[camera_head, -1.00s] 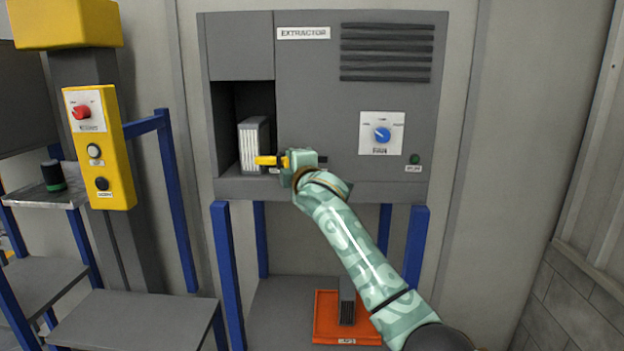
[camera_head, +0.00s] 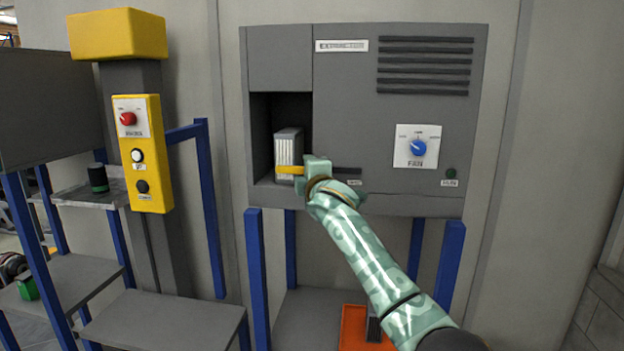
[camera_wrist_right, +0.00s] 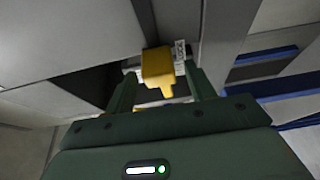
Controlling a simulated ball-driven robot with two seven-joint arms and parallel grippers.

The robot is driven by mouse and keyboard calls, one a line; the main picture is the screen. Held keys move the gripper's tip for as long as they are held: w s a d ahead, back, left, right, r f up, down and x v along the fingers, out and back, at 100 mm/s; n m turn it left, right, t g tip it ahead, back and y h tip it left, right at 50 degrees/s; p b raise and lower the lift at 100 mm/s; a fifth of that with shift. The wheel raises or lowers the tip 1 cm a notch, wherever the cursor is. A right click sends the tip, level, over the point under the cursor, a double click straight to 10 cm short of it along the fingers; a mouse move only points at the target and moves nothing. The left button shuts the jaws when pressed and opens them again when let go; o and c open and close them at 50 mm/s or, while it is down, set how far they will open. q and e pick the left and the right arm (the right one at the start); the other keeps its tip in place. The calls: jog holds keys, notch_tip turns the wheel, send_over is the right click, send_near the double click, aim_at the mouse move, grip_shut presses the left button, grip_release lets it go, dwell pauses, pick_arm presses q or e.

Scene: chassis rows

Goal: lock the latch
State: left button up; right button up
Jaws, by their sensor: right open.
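The yellow latch (camera_head: 290,169) is a short bar lying level across the front of a grey filter cartridge (camera_head: 288,147), which stands in the open bay of the grey extractor (camera_head: 350,110). My left gripper is not in view.
A yellow control box (camera_head: 143,150) hangs at the left. Blue legs (camera_head: 257,275) support the extractor. An orange tray (camera_head: 355,330) lies below, partly behind my arm.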

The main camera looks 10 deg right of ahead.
jog(key=s+d+b, duration=0.1)
jog(key=s+b, duration=0.3)
jog(key=s, duration=1.2)
jog(key=shift+d, duration=0.35)
